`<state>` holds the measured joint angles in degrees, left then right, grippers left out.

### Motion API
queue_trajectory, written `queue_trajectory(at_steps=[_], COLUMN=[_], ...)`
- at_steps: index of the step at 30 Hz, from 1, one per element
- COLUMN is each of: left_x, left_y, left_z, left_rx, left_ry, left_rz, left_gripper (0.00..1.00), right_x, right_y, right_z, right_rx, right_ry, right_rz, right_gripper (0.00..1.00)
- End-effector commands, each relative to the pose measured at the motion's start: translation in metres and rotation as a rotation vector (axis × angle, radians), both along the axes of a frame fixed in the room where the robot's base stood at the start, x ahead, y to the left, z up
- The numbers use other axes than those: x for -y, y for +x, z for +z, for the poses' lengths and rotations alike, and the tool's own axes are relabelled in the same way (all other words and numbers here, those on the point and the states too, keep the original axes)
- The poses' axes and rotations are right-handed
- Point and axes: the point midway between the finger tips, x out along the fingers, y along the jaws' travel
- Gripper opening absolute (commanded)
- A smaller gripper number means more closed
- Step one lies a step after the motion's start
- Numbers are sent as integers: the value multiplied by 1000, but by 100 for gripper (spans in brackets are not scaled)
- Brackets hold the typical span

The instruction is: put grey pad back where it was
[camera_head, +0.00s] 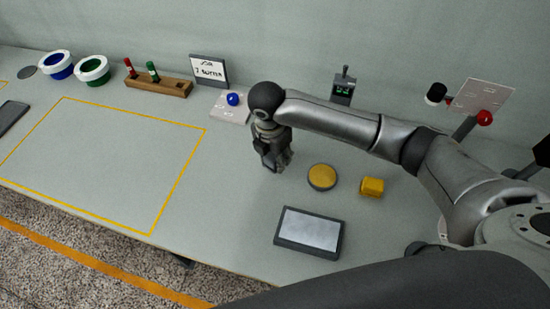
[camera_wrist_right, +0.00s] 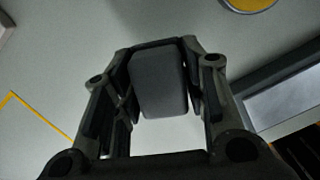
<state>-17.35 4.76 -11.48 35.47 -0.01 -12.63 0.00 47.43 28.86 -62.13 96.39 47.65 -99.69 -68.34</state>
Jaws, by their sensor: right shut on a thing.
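The grey pad (camera_wrist_right: 159,82) is a dark grey block with rounded corners, held between the fingers of my right gripper (camera_wrist_right: 152,85) in the right wrist view. In the head view my right gripper (camera_head: 275,163) points down over the table, left of the round yellow-topped disc. The pad is hard to tell from the dark fingers there. I cannot tell whether the pad touches the table. My left gripper is not in view.
Near the right gripper are the round yellow-topped disc (camera_head: 322,177), a yellow block (camera_head: 372,187) and a tablet-like screen (camera_head: 309,232). A plate with a blue ball (camera_head: 233,99) and a wooden marker holder (camera_head: 158,86) stand behind. The yellow-outlined area (camera_head: 110,165) is empty.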

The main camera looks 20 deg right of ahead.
Motion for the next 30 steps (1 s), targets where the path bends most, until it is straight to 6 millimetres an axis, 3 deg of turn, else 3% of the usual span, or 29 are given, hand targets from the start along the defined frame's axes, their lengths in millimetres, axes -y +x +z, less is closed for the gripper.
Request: queue_trajectory(at_steps=[6, 11, 18, 30], left_x=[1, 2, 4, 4], left_y=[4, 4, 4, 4], left_z=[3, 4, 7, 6], left_rx=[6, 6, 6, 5], left_ry=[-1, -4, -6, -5], left_rz=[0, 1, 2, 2], left_gripper=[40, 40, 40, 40], right_x=[4, 7, 6, 7], right_y=[17, 23, 23, 23], right_z=[-20, -29, -58, -64], right_rx=[1, 0, 1, 1], right_ry=[1, 0, 0, 0], right_rz=[0, -1, 1, 1], right_gripper=[17, 17, 17, 17])
